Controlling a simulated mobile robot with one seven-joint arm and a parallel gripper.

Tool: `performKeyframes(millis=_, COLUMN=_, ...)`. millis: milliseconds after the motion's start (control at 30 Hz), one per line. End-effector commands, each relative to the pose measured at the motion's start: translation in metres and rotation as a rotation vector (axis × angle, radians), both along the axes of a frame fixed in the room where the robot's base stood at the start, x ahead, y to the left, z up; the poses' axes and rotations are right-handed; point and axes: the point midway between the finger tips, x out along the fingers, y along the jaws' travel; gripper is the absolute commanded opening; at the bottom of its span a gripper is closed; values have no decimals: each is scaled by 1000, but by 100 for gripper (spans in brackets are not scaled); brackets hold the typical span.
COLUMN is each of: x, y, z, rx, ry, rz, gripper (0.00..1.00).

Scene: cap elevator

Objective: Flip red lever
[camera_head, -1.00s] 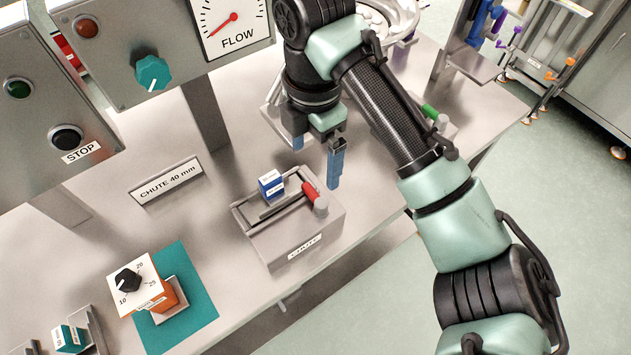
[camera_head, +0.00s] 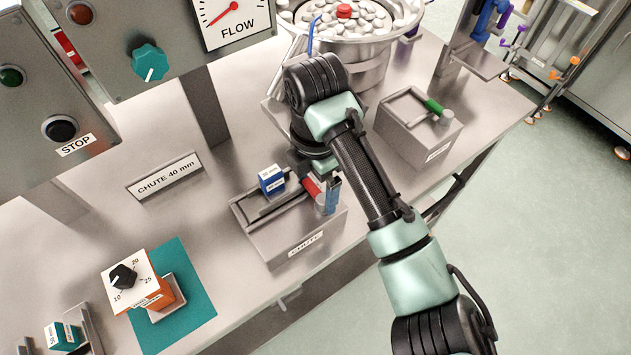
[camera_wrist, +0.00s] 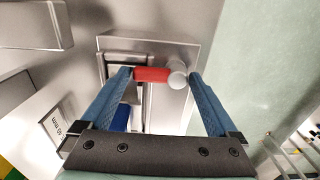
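The red lever (camera_head: 311,189) sits on top of the grey chute box (camera_head: 275,240) in the head view, partly hidden by my gripper. In the wrist view the red lever (camera_wrist: 152,74) lies crosswise, with a round grey pivot (camera_wrist: 177,75) at its right end. My gripper (camera_wrist: 161,78) is open, its two blue fingers apart on either side of the lever and pivot. The left finger's tip is close to the lever's left end. I cannot tell whether it touches. In the head view a blue fingertip (camera_head: 331,194) is beside the lever.
A blue block (camera_head: 271,180) sits on the chute box, left of the lever. A second box with a green lever (camera_head: 433,106) stands to the right. A bowl of white caps (camera_head: 350,30) stands behind. An orange dial box (camera_head: 145,290) is at the front left.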

Motion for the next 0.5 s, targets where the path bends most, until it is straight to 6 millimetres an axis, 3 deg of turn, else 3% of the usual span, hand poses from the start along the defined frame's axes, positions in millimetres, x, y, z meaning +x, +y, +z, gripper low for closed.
performKeyframes(millis=67, x=0, y=0, z=0, rx=0, ry=0, rz=0, gripper=78)
performKeyframes(millis=333, x=0, y=0, z=0, rx=0, ry=0, rz=0, gripper=30)
performKeyframes(millis=500, x=0, y=0, z=1, rx=-1, ry=1, rz=-8, gripper=29)
